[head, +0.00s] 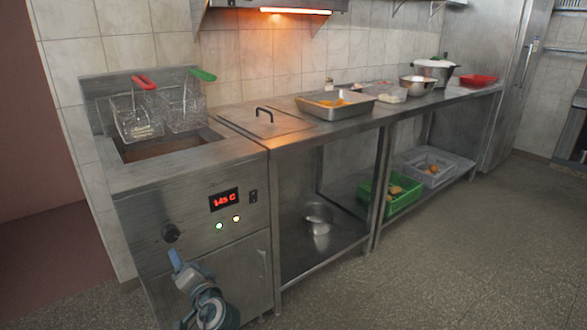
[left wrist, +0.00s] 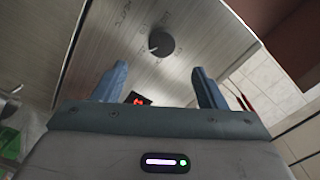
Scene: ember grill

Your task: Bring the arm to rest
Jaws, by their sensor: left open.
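My left gripper (head: 180,262) is in front of the steel fryer (head: 150,262), low at its front panel and just below the control knob (head: 171,232). In the left wrist view the two blue fingers of the gripper (left wrist: 160,70) stand wide apart with nothing between them. The dark knob (left wrist: 161,44) shows beyond the fingers, near the middle of the panel; the gap to it is hard to judge. My right gripper is not in view.
Two wire baskets (head: 138,118) with red and green handles hang over the fryer well. A steel counter (head: 240,112) runs right, bearing a tray (head: 310,108) and pots. A green crate (head: 403,197) and a grey crate (head: 437,180) sit on the lower shelf. The floor (head: 420,275) in front is clear.

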